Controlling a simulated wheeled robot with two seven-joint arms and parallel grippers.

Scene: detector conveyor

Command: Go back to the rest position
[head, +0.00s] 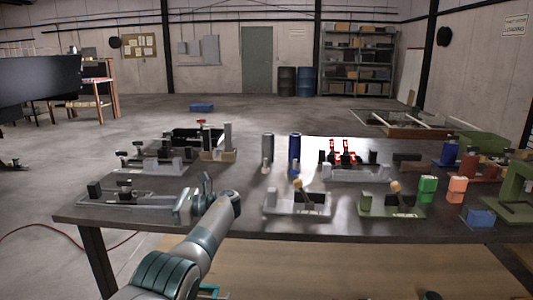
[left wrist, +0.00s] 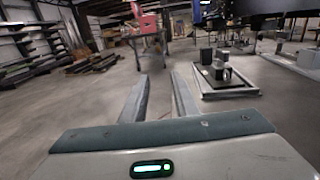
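My left arm comes in from the bottom left of the head view, and its gripper (head: 205,183) is at the near left part of the dark table (head: 245,229). In the left wrist view the two fingers of my left gripper (left wrist: 160,88) stand apart with only floor between them, so it is open and empty. A grey fixture with dark blocks (left wrist: 223,78) is to the right of the fingers in that view. My right gripper is not in view.
Grey fixtures (head: 299,204) and a green fixture (head: 393,206) stand along the table's near side. A grey cylinder (head: 268,152) and a blue cylinder (head: 295,153) stand upright mid-table. Green (head: 427,189) and orange (head: 456,190) blocks are at right. Open floor lies beyond the table.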

